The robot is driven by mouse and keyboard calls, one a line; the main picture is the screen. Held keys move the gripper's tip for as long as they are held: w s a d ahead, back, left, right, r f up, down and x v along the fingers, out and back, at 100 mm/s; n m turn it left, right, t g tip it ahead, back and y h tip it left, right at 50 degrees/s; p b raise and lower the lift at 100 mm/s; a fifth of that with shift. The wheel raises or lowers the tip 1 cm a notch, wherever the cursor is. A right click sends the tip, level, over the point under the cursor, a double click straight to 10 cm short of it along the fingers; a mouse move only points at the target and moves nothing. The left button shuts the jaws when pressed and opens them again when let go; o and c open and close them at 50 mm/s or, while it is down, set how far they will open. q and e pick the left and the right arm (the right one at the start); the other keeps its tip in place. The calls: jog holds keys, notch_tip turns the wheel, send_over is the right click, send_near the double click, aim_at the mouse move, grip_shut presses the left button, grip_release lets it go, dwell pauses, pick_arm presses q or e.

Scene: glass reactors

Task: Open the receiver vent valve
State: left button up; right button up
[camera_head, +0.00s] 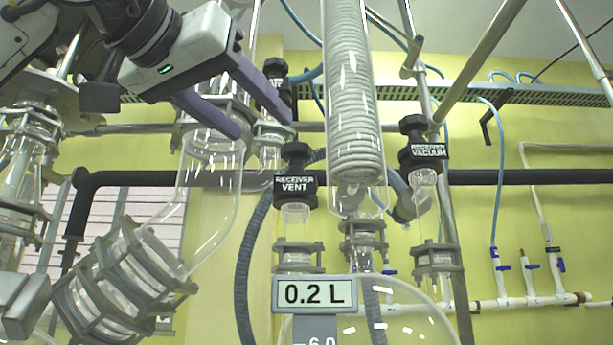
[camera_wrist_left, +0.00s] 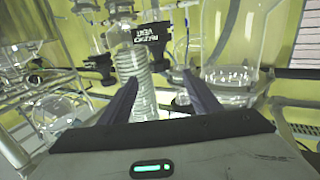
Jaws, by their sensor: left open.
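The receiver vent valve (camera_head: 296,178) has a black knob on top and a black body with a white "RECEIVER VENT" label. It stands upright above a clear glass neck, in the middle of the head view. It also shows in the left wrist view (camera_wrist_left: 139,42), rotated, beyond the fingers. My left gripper (camera_head: 265,128) comes in from the upper left with two purple fingers spread apart. Its tips are above and to the left of the valve knob, with nothing between them. The fingers also show in the left wrist view (camera_wrist_left: 160,78). My right gripper is not seen.
The receiver vacuum valve (camera_head: 425,150) stands to the right, beyond a glass coil condenser (camera_head: 355,100). A round glass vessel with a "0.2 L" sign (camera_head: 314,294) is below. A slanted glass tube (camera_head: 208,190) lies under the left gripper. Metal posts and hoses surround the valve.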

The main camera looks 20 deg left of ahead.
aim_at(289, 148)
pick_arm(q)
jog(key=w, duration=0.3)
jog(key=w+d, duration=0.1)
jog(key=w, duration=0.2)
jog(key=w+d, duration=0.1)
jog(key=w, duration=0.2)
jog(key=shift+r, duration=0.1)
jog(key=shift+w, duration=0.45)
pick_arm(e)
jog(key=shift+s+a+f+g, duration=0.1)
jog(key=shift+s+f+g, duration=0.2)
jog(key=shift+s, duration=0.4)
pick_arm(q)
jog(key=shift+p, duration=0.3)
jog(key=c, duration=1.1)
